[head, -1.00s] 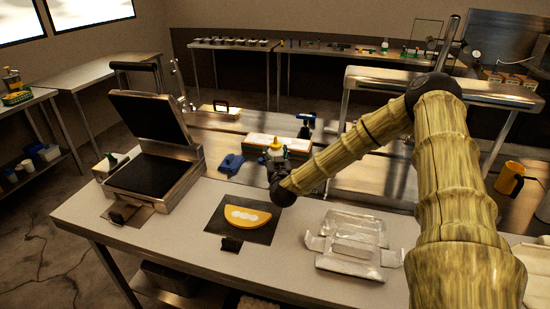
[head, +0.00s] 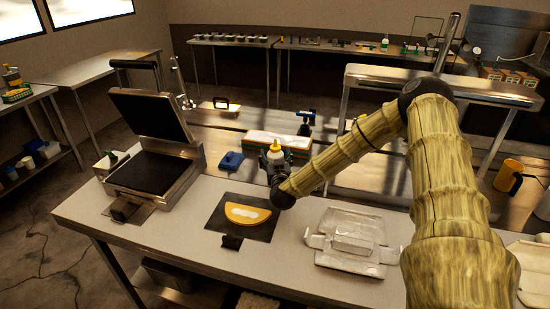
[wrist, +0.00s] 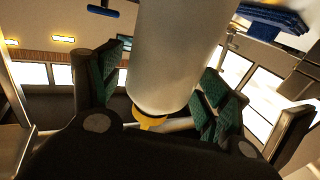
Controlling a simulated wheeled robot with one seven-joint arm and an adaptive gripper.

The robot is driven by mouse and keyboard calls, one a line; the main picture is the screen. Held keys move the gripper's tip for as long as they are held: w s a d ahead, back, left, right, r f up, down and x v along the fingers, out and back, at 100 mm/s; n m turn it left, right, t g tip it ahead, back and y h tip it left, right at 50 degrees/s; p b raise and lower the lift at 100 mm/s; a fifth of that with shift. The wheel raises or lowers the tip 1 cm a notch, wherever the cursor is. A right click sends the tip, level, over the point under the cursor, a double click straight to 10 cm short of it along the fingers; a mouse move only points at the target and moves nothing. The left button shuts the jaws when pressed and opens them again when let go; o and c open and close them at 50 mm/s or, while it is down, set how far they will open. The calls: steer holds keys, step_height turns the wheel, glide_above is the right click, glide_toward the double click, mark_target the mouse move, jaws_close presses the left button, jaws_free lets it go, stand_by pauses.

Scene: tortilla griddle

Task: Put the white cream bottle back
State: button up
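The white cream bottle (head: 275,155), with a yellow nozzle, stands upright in my gripper (head: 277,168) above the back edge of the near table. In the wrist view the white bottle (wrist: 165,50) fills the middle, with its yellow tip at the lower end. The green-padded fingers of my gripper (wrist: 162,88) are on both sides of it and appear closed on it. A folded yellow tortilla (head: 248,214) with white cream on it lies on a dark square mat (head: 270,234), in front of and below the gripper.
An open griddle press (head: 155,170) stands on the table at left. A clear tray (head: 345,240) lies right of the mat. Behind the gripper are a white-topped box (head: 290,140), a blue folded cloth (head: 230,161) and a blue-topped spray bottle (head: 306,120).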

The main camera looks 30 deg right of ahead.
steer(key=shift+r, duration=0.1)
steer(key=shift+s+a, duration=0.1)
steer(key=shift+s, duration=0.1)
steer(key=b+v, duration=0.3)
steer(key=v, duration=0.8)
steer(key=shift+s+b, duration=0.25)
steer(key=shift+b, duration=0.05)
